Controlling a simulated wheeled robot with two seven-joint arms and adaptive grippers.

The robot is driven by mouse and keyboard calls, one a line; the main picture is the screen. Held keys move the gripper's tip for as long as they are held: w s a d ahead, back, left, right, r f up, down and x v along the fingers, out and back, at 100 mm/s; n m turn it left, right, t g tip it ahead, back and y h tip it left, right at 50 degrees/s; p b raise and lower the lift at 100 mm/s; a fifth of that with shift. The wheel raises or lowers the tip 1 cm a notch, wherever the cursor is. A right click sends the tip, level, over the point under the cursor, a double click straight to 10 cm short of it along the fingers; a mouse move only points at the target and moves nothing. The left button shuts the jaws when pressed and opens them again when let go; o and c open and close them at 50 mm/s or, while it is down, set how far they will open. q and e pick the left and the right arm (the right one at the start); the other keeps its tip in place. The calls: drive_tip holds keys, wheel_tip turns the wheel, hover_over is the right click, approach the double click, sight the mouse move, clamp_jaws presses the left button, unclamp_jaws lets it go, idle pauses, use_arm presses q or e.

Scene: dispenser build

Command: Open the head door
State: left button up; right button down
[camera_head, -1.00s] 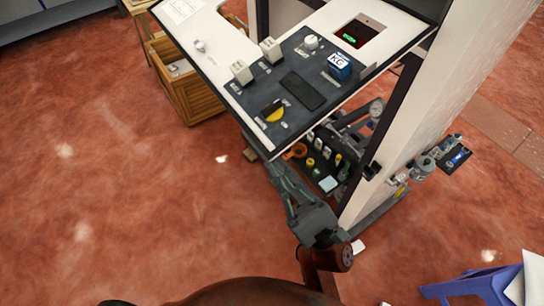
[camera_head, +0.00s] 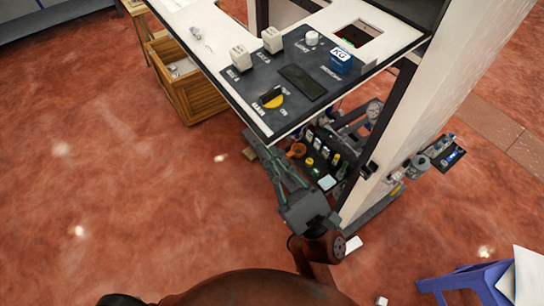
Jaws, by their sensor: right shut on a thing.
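The head door (camera_head: 216,72) is the black-edged panel at the top of the white dispenser cabinet (camera_head: 420,120). Its control plate has a yellow-and-black main knob (camera_head: 271,97), white switches, a dark display and a blue KG block. The door stands tilted out from the cabinet. My right gripper (camera_head: 260,148) reaches up from below and is shut on the near lower corner of the head door. The fingertips are partly hidden by the door's edge. My left gripper is out of view.
Below the door, the open cabinet shows a gauge (camera_head: 373,108), tubing and small coloured parts. A side shelf (camera_head: 447,156) with bottles juts out on the right. A wooden crate (camera_head: 188,92) stands behind left. A blue stool (camera_head: 465,282) is at lower right.

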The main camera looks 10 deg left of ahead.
sight(266, 135)
drive_tip(key=shift+m+t, duration=0.4)
drive_tip(key=r+p, duration=0.1)
drive_tip(key=r, duration=0.1)
drive_tip(key=r+p, duration=0.1)
drive_tip(key=r, duration=0.1)
drive_tip(key=s+r+p, duration=0.1)
drive_tip(key=r, duration=0.2)
drive_tip(key=shift+a+p, duration=0.15)
drive_tip(key=shift+p, duration=0.25)
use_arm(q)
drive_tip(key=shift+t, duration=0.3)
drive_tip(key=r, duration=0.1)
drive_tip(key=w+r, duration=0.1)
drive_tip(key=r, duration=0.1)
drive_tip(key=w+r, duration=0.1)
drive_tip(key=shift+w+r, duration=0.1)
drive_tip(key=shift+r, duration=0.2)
use_arm(e)
drive_tip(key=shift+f, duration=0.2)
